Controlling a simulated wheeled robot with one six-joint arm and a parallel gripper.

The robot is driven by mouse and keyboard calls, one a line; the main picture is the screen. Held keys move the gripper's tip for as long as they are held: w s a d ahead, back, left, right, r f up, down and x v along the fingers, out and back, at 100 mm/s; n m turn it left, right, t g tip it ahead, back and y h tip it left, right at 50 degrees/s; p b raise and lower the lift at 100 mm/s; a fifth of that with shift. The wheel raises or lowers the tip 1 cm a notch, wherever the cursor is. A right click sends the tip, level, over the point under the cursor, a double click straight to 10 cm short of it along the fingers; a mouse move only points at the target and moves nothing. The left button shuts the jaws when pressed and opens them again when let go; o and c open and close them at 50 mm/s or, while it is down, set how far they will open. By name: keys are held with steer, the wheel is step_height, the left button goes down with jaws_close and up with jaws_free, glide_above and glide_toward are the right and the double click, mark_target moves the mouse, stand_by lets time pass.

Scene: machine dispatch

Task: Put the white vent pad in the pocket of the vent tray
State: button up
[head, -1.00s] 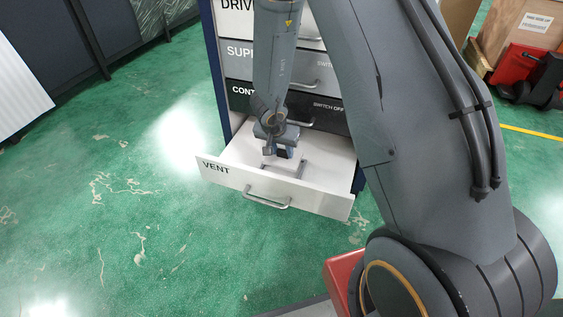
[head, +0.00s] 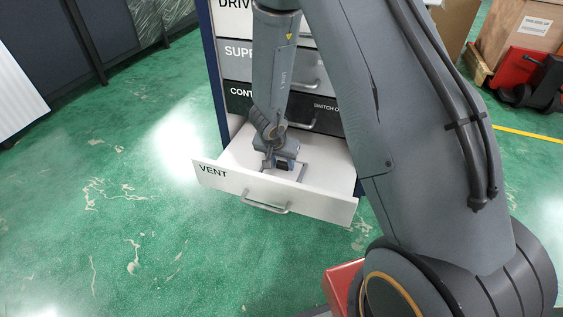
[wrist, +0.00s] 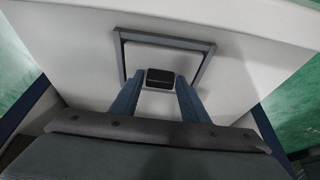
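The vent tray is the open white drawer marked VENT (head: 225,178). A grey rectangular frame, the pocket (wrist: 205,58), lies on its white floor in the wrist view. My gripper (head: 280,164) points down inside the drawer. In the wrist view, my gripper (wrist: 160,80) has its two blue-grey fingers close against the sides of a small dark block (wrist: 160,76). The block overlaps the near, open-looking side of the frame. Height above the floor is unclear.
Closed drawers (head: 300,108) rise above the open one. The drawer's front wall (head: 320,206) with its handle (head: 265,206) is on the near side. The green floor to the left is clear. Crates and a red item (head: 515,65) stand at the far right.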

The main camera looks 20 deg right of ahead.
steer(key=shift+o, duration=0.9)
steer(key=shift+r, duration=0.2)
steer(key=p+v, duration=0.9)
steer(key=v, duration=0.3)
steer(key=s+a+r+n+y, duration=0.3)
steer(key=s+a+r, duration=0.1)
steer(key=a+r, duration=0.5)
steer(key=s+a+r+n+y, duration=0.35)
steer(key=a+r, duration=0.35)
steer(key=a, duration=0.4)
steer(key=s+a+r+n+g, duration=0.1)
steer(key=s+a+r+n, duration=0.15)
steer(key=s, duration=0.45)
steer(key=s+a+r+n+g, duration=0.1)
steer(key=s+r, duration=0.3)
steer(key=s, duration=0.2)
steer(key=s+d+r+n+g+h, duration=0.1)
steer(key=s+d, duration=0.4)
steer(key=s, duration=0.6)
steer(key=shift+s+d+r+n+g+h, duration=0.25)
steer(key=shift+r+n+h, duration=0.4)
steer(key=shift+r+n, duration=0.35)
